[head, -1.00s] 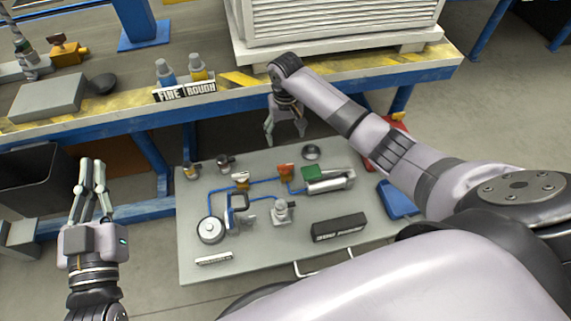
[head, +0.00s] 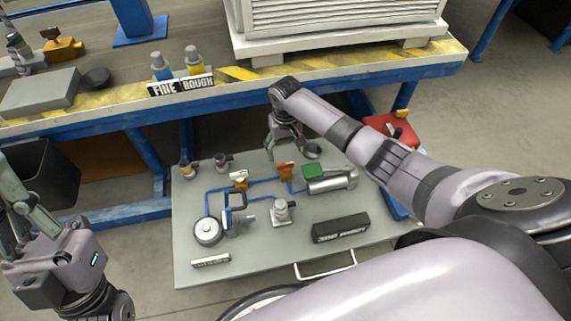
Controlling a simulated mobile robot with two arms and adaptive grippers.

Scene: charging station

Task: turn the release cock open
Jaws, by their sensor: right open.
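A blue tube line runs across the grey cart top (head: 330,258). On it sit a valve with an orange-red handle (head: 285,170) and a valve with a white and brown top (head: 239,179). I cannot tell which of them is the release cock. My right gripper (head: 286,151) is open and empty, fingers pointing down just behind and above the orange-red valve, with no clear contact. My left gripper (head: 14,212) is at the left edge, away from the cart. Its fingers are seen side-on and partly cut off, so their opening is unclear.
The cart also bears a round gauge (head: 208,231), a grey fitting (head: 282,211), a green-topped cylinder (head: 330,180), a black labelled block (head: 341,228) and small parts at the back left. The blue-edged workbench (head: 110,117) stands behind.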

